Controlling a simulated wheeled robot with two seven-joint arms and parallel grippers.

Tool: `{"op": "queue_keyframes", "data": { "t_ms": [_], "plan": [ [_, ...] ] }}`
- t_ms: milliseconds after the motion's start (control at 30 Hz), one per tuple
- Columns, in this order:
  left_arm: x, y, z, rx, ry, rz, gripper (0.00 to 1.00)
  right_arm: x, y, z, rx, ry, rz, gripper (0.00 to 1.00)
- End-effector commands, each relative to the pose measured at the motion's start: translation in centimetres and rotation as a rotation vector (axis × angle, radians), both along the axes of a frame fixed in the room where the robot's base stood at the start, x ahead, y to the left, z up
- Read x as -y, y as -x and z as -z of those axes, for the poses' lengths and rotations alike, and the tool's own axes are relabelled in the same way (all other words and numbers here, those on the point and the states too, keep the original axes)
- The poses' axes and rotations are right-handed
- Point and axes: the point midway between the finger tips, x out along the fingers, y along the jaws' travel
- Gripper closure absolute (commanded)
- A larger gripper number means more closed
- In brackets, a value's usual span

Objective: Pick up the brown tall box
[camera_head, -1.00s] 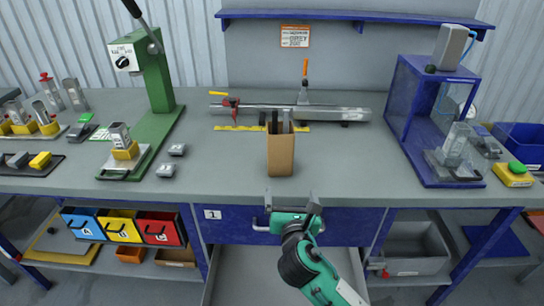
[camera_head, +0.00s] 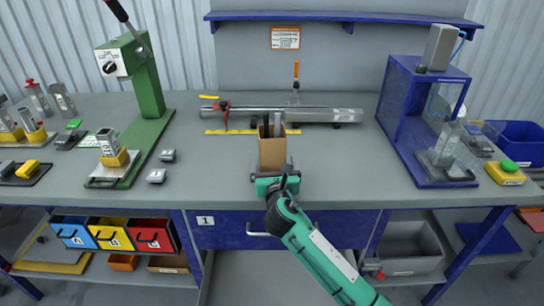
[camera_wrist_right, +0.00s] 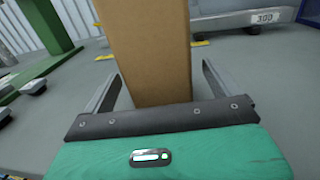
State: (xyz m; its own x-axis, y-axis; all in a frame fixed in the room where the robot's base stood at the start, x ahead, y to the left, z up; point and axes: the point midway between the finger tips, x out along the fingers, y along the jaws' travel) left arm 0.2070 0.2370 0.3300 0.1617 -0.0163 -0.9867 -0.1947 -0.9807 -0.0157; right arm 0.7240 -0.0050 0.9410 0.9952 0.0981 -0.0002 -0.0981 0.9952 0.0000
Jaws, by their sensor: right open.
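The brown tall box (camera_head: 272,154) stands upright on the workbench, open at the top with dark and grey strips sticking out. My right gripper (camera_head: 275,177) is at the near side of the box, low over the bench. In the right wrist view the box (camera_wrist_right: 148,50) rises between the two open fingers of the right gripper (camera_wrist_right: 158,90), with a gap visible on each side. I cannot tell whether a finger touches it. The lower front of the box is partly hidden by the gripper in the head view. My left gripper is not in view.
Behind the box lies a grey rail (camera_head: 290,114) with a red clamp. A green press (camera_head: 147,100) stands to the left, with small grey blocks (camera_head: 157,176) near it. A blue frame (camera_head: 392,100) stands to the right. The bench beside the box is mostly clear.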

Motion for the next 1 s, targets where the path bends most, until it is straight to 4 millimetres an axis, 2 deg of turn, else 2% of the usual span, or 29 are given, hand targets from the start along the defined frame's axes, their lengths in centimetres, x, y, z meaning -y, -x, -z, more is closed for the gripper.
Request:
{"op": "queue_keyframes", "data": {
  "t_ms": [200,500,567,767,1000],
  "plan": [
    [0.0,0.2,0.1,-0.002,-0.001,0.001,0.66,-0.4,-2.7,0.0,0.001,0.0,0.0,0.06],
    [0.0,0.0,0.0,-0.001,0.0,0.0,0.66,-0.5,-3.2,0.1,0.0,0.0,0.0,0.06],
    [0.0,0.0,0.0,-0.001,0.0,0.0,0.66,-0.5,-3.2,0.1,0.0,0.0,0.0,0.14],
    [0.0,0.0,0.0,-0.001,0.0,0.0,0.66,-0.5,-3.2,0.1,0.0,0.0,0.0,0.53],
    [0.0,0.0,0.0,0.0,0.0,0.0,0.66,-0.5,-3.2,0.0,0.001,0.0,-0.001,0.55]
  ]
}}
